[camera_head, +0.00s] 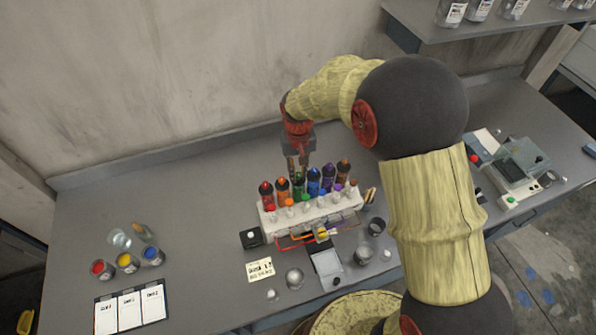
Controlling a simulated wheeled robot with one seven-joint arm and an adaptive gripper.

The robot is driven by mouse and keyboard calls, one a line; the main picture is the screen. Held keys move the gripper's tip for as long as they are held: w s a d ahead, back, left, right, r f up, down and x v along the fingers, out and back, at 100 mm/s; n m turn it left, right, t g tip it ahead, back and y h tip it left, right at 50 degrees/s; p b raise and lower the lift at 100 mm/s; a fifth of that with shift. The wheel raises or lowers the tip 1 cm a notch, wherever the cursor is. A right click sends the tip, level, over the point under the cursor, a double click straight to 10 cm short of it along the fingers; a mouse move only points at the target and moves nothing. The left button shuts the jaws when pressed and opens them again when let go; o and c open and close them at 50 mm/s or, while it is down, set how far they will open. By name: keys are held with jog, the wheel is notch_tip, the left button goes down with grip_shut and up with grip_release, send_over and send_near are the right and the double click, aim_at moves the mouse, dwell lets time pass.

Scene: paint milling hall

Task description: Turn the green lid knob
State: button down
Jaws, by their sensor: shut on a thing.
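A white rack (315,208) stands in the middle of the bench with a row of dark-topped colour bottles. The green bottle (299,187) is third from the left, between the orange and blue ones. My gripper (298,170) points down from above at this green bottle, with its fingers closed on the bottle's top. The green lid knob is mostly hidden between the fingers, so its turn angle cannot be told. A smaller green knob (305,197) shows on the front of the rack.
The red bottle (266,192), orange bottle (283,190) and blue bottle (314,183) stand close around my gripper. Small jars, a label card (260,269) and a grey tray (327,264) lie in front of the rack. The bench's back left is clear.

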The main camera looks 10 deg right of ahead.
aim_at(298, 173)
jog(key=shift+m, duration=0.7)
jog(key=c, duration=2)
grip_release()
jog(key=shift+r, duration=0.15)
notch_tip(298, 173, up, 12)
jog(key=shift+w, duration=0.1)
